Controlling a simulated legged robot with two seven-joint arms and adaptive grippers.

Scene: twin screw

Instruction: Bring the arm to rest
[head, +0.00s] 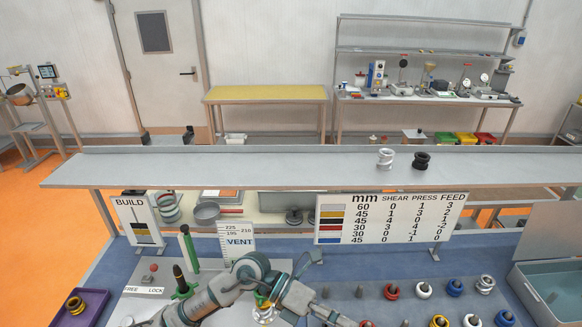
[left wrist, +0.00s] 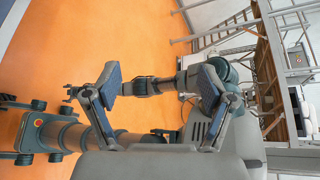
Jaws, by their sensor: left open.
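My left arm comes in at the bottom left of the head view and bends over the workbench. Its gripper (head: 325,288) is spread open over the bench, with no object seen in it. In the left wrist view the two fingers of my left gripper (left wrist: 161,86) stand wide apart and empty, with orange floor and my own body beyond. Another arm of mine crosses behind the fingers in that view. What looks like its gripper (left wrist: 71,94) is small and its opening is unclear. The head view does not show my right gripper.
The blue bench carries a VENT gauge (head: 238,242), a green post (head: 188,248), a BUILD sign (head: 137,220), a number board (head: 383,218) and several coloured rings. A purple tray (head: 95,312) is left, a grey-green bin (head: 549,282) right. A grey shelf (head: 270,165) spans behind, holding two spools.

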